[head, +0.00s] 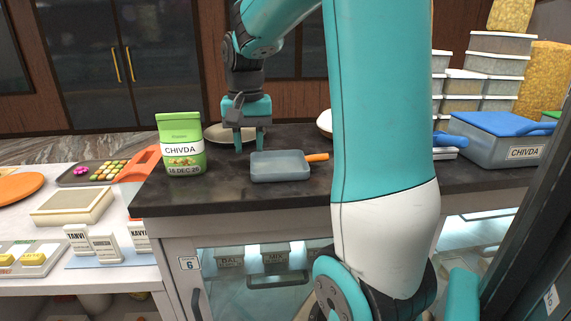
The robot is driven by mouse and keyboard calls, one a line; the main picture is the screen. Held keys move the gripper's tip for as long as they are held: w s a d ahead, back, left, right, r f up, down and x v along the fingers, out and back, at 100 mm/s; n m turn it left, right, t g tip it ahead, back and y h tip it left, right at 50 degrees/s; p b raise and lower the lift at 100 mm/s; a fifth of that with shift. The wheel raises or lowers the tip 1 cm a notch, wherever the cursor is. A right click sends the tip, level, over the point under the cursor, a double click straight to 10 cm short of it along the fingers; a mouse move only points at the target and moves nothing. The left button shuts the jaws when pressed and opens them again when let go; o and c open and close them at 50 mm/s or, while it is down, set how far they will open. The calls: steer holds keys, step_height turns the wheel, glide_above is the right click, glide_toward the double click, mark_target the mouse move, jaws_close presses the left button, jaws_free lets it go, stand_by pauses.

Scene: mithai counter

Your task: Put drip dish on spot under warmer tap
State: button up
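A shallow grey-blue rectangular dish (280,168) sits on the dark countertop (225,195), with an orange handle-like piece (317,157) at its right side. A round, pale shallow dish (214,134) lies farther back, partly hidden by my gripper. I cannot tell for certain which of the two is the drip dish. My gripper (248,146) points down over the back of the counter, left of and behind the rectangular dish. No warmer, tap or marked spot can be made out; my arm hides part of the counter.
A green CHIVDA pouch (181,145) stands upright left of my gripper. A pale round edge (325,122) shows beside my arm. A blue-lidded CHIVDA box (500,138) and stacked containers (497,65) stand at right. The lower white counter at left holds trays and labelled boxes.

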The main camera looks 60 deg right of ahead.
steer(key=f, duration=0.1)
steer(key=f+p, duration=0.1)
steer(key=f, duration=0.2)
steer(key=shift+w+d+f, duration=0.1)
steer(key=shift+d+f, duration=0.2)
steer(key=shift+c, duration=0.5)
jaws_close()
steer(key=shift+r, duration=0.1)
